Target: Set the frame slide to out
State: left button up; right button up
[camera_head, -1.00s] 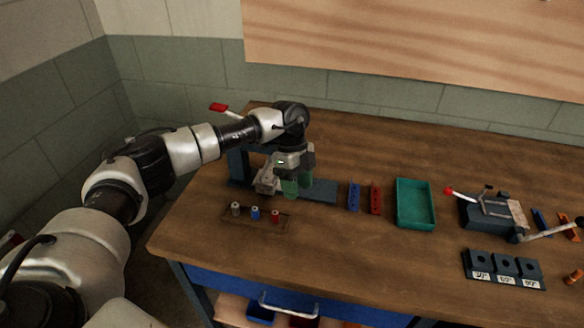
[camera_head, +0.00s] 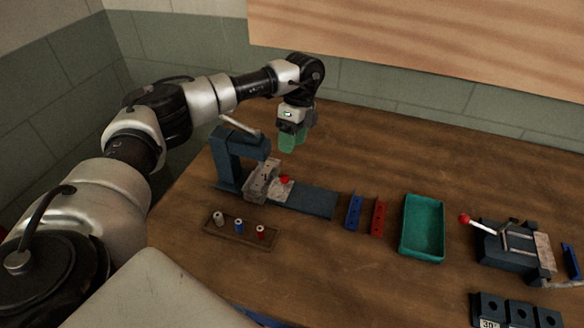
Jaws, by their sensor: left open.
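A dark blue-grey press-like fixture (camera_head: 230,163) stands at the left of the bench, with a lever on top. Its flat base rail (camera_head: 313,202) runs to the right. A pale metal carriage (camera_head: 262,183) sits on the rail at its left part, close to the upright, with a red knob (camera_head: 285,180) on its right side. I take this carriage to be the frame slide; no in or out marking is readable. My left gripper (camera_head: 292,139), with green fingertips, is open and empty above and behind the carriage, apart from it. My right gripper is not in view.
A small wooden rack (camera_head: 240,232) with several coloured-top pegs lies in front of the fixture. Blue (camera_head: 354,212) and red (camera_head: 378,216) strips, a teal tray (camera_head: 422,258) and a red-knobbed clamp fixture (camera_head: 507,250) stand to the right. The back of the bench is clear.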

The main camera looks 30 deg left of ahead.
aim_at(285, 176)
pick_arm(q)
jog(key=s+f, duration=0.1)
jog(key=f, duration=0.1)
jog(key=s+f+p, duration=0.1)
jog(key=f, duration=0.1)
jog(key=shift+s, duration=0.35)
jog(key=x, duration=0.2)
jog(key=p+x, duration=0.1)
jog(key=x, duration=0.1)
jog(key=shift+w, duration=0.25)
jog(key=shift+s+f, duration=0.25)
jog(key=shift+f, duration=0.4)
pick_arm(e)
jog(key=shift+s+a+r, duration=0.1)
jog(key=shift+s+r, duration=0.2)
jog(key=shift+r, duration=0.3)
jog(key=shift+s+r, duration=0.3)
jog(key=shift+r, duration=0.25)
